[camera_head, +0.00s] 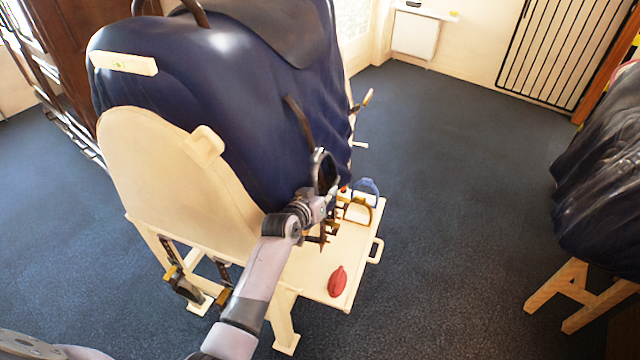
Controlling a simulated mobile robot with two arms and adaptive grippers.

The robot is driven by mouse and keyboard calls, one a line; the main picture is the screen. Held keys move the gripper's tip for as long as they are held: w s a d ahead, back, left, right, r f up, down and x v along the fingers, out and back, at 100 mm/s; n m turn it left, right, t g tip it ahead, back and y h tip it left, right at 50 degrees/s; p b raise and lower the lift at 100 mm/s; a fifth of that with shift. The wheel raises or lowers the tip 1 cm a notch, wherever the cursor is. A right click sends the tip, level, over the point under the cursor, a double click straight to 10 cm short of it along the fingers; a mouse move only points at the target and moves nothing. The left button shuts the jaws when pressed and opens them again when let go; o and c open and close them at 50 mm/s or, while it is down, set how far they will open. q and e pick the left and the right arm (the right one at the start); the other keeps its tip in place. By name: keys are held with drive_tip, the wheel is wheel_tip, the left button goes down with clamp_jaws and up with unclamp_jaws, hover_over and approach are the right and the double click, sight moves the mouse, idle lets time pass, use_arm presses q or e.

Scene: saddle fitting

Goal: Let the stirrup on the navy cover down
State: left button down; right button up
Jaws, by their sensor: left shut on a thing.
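The navy cover (215,110) drapes over a cream stand, with a dark saddle (275,25) on top. A brown stirrup strap (300,120) runs down the right side of the cover towards my left gripper (325,168). My left gripper is at the cover's lower right side, shut on the stirrup at the strap's lower end. The jaws hide most of the stirrup, so its exact pose cannot be told. My right gripper is not in view.
A cream shelf (315,283) below the gripper holds a red oval object (337,281), a blue stirrup (367,187) and a brass-coloured stirrup (358,212). Open dark floor (455,180) lies between.

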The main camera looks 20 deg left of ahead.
use_arm(q)
drive_tip(key=shift+f, duration=0.25)
drive_tip(key=shift+r, duration=0.1)
drive_tip(key=c, duration=1.3)
unclamp_jaws()
wheel_tip(320, 180, up, 10)
drive_tip(key=shift+f, duration=0.1)
